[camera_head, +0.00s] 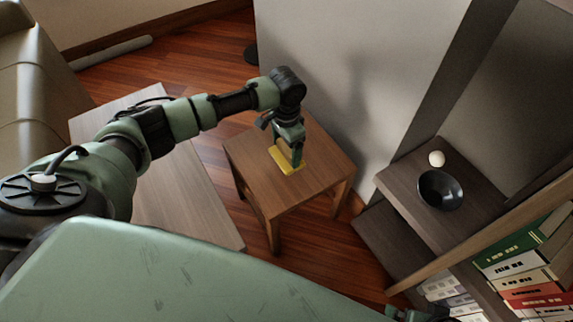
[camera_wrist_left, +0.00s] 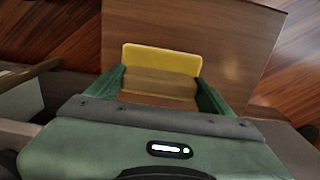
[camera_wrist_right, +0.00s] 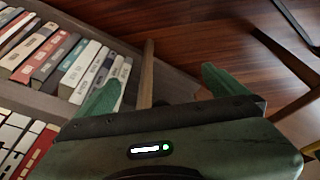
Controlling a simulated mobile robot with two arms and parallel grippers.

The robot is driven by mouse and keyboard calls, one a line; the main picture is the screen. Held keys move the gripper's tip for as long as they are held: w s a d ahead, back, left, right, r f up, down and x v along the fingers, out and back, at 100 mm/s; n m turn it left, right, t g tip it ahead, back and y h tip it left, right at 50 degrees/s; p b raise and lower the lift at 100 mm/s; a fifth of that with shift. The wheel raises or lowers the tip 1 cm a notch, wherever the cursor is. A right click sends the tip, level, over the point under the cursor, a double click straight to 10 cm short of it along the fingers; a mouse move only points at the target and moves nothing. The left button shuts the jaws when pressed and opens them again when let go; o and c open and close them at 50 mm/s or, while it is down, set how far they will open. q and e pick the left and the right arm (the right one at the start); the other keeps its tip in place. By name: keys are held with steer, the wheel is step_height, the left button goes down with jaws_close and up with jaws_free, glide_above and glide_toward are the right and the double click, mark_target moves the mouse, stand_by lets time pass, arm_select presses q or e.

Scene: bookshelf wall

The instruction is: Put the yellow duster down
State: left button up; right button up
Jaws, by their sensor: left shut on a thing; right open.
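The yellow duster (camera_head: 283,160) is at the small wooden side table (camera_head: 255,180), low over or on its top; I cannot tell whether it touches. It has a yellow base and a wooden back, which also show in the left wrist view (camera_wrist_left: 161,58). My left gripper (camera_head: 289,148) points down above the table and is shut on the duster, with one finger on each side of it. My right gripper (camera_wrist_right: 158,88) is open and empty near the bookshelf, its fingers wide apart. In the head view only a bit of it shows at the bottom right edge.
A low wooden bench-like table (camera_head: 190,205) stands left of the side table, beside a beige sofa (camera_head: 25,90). At right a dark shelf holds a black bowl (camera_head: 440,190) and a white ball (camera_head: 437,158). Books (camera_head: 530,265) fill the bookshelf at lower right. A grey wall stands behind.

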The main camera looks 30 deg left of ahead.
mark_target(287, 162)
arm_select(q)
step_height(287, 162, down, 4)
steer(key=shift+r+b, duration=0.25)
steer(key=shift+b, duration=0.05)
steer(key=shift+f+b, duration=0.5)
steer(key=shift+f, duration=1.1)
arm_select(e)
steer(key=shift+v, duration=1.85)
steer(key=shift+s+d, duration=0.1)
arm_select(q)
steer(key=o, duration=1.5)
steer(key=shift+f, duration=0.1)
